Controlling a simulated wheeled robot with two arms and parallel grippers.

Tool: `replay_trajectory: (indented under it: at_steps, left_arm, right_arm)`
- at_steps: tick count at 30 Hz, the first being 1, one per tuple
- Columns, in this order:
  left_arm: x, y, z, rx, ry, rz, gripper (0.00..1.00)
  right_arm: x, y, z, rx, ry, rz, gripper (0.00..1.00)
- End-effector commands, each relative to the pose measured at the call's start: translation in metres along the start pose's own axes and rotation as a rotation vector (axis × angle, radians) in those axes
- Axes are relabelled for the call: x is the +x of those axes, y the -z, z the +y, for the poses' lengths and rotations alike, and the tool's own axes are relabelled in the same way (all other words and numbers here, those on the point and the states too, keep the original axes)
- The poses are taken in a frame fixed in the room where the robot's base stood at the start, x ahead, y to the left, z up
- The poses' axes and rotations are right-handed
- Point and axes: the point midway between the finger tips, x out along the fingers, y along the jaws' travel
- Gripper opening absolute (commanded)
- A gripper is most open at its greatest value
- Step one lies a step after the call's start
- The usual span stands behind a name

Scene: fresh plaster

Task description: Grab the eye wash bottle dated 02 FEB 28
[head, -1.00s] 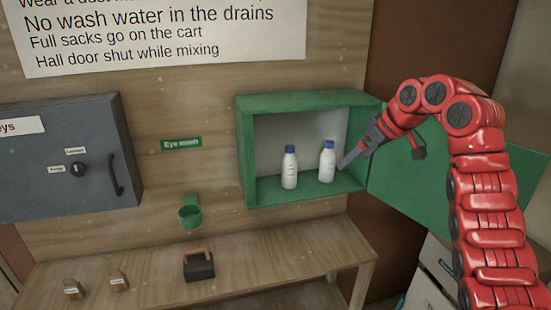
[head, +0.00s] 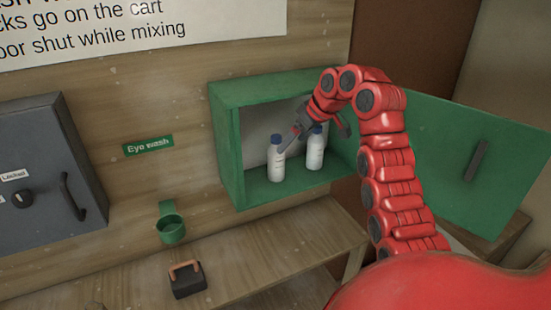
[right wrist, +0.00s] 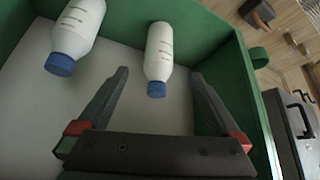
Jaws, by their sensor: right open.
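Two white eye wash bottles with blue caps stand upright in the open green cabinet: the left bottle (head: 276,165) and the right bottle (head: 315,152). Their printed lines are too small to read, so I cannot tell which carries 02 FEB 28. My right gripper (head: 290,143) is open at the cabinet, in front of the bottles and partly covering them. In the right wrist view, where things appear upside down, one bottle (right wrist: 159,52) lies between the lines of the open fingers (right wrist: 158,76), ungripped. The other bottle (right wrist: 78,32) is outside them, to the left. My left gripper is not in view.
The green cabinet (head: 228,150) has side walls close around the gripper; its door (head: 480,150) is swung open to the right. A grey key box (head: 45,160) hangs left.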

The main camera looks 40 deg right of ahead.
Motion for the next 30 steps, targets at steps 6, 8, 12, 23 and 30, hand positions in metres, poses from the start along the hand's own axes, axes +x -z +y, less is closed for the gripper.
replay_trajectory:
  at_steps: [6, 8, 12, 23, 30]
  left_arm:
    - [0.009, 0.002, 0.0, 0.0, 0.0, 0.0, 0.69]
    - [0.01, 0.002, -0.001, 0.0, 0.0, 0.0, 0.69]
    - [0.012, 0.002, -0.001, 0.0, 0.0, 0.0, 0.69]
    - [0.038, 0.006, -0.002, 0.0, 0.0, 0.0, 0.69]
    - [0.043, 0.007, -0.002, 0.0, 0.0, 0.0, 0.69]
  right_arm:
    - [0.037, 0.001, -0.002, 0.001, 0.007, 0.0, 1.0]
    - [0.045, 0.002, -0.002, -0.001, 0.006, 0.001, 1.0]
    - [0.054, 0.001, -0.001, -0.001, 0.001, 0.001, 1.0]
    - [0.09, 0.0, 0.001, 0.001, 0.003, -0.006, 1.0]
    - [0.108, -0.002, 0.002, 0.0, -0.001, -0.003, 1.0]
